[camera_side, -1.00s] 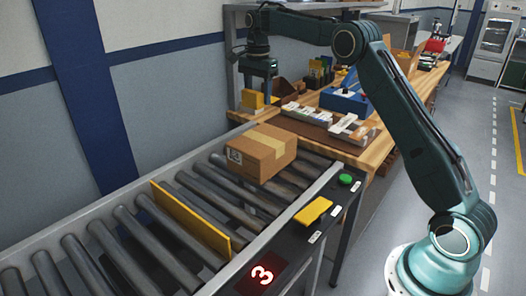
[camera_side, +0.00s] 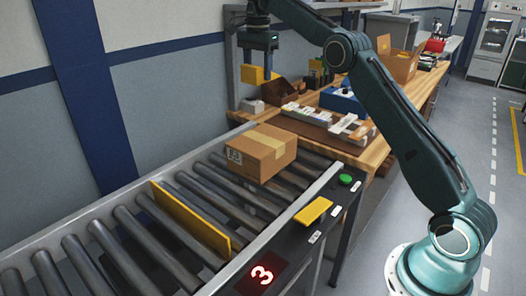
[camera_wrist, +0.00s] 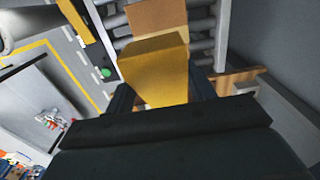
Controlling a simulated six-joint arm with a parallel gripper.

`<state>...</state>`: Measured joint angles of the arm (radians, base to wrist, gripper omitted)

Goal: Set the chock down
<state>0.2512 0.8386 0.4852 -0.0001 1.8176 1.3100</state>
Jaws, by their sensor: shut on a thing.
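The chock is a yellow block (camera_side: 257,75), held in the air over the bench's left end in the side view. In the wrist view the yellow chock (camera_wrist: 155,70) sits between my dark fingers and sticks out beyond them. My gripper (camera_side: 260,62) points down and is shut on the chock. Clear space shows beneath the chock, above a pale grey object (camera_side: 250,106) at the bench's end. The fingertips are small in the side view.
A taped cardboard box (camera_side: 262,153) rests on the roller conveyor (camera_side: 120,236), in front of the bench. A yellow plate (camera_side: 190,220) stands across the rollers. A green button (camera_side: 346,179) and a yellow pad (camera_side: 313,211) are on the conveyor's side. Trays and bins crowd the bench.

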